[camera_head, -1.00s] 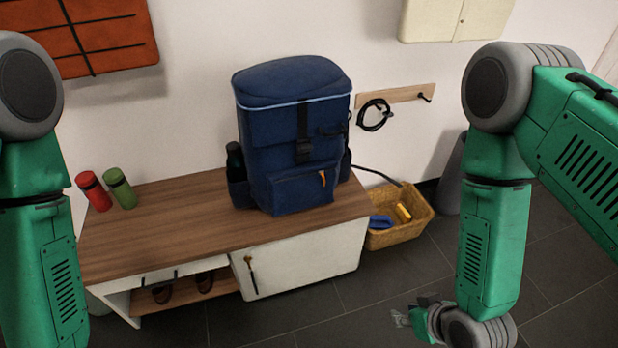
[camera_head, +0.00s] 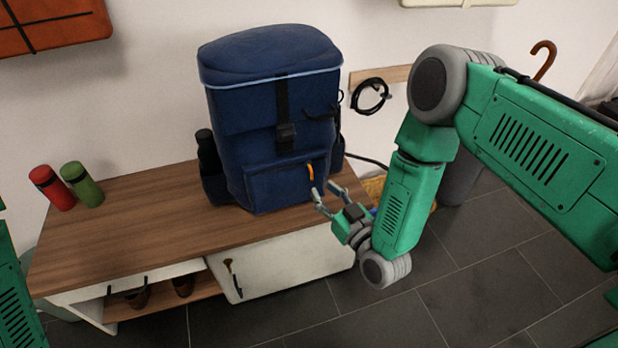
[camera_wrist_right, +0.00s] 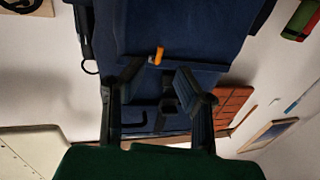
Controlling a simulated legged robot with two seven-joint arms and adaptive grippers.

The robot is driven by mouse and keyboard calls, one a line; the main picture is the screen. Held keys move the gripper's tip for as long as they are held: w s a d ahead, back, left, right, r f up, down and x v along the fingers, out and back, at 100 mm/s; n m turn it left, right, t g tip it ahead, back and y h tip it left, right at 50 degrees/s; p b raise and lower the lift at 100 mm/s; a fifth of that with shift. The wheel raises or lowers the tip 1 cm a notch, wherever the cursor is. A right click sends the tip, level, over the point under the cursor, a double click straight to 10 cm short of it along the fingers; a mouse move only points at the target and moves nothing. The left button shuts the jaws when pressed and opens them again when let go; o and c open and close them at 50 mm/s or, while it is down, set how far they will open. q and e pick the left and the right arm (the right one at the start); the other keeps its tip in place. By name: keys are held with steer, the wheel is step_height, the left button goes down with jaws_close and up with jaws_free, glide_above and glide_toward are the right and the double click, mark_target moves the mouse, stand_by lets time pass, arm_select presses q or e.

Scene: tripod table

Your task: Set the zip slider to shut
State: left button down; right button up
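The blue backpack (camera_head: 265,115) stands upright on the wooden bench top. An orange zip pull (camera_head: 311,172) hangs at the right end of the front pocket's zip line. My right gripper (camera_head: 326,192) is open and empty, a little below and right of the pull, apart from it. In the right wrist view the pull (camera_wrist_right: 156,55) shows just beyond and between the spread fingertips (camera_wrist_right: 158,72) of my right gripper, against the blue fabric (camera_wrist_right: 185,30). The slider body is too small to make out. My left gripper is out of view; only part of my left arm shows.
The bench top (camera_head: 150,225) is clear left of the backpack, except for a red bottle (camera_head: 52,188) and a green bottle (camera_head: 82,184). A woven basket (camera_head: 373,187) is partly hidden behind my right arm. A black cable loop (camera_head: 370,97) hangs on the wall rail.

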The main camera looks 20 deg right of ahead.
mark_target(304, 168)
steer(key=shift+b+x, duration=0.6)
steer(key=shift+x, duration=2.65)
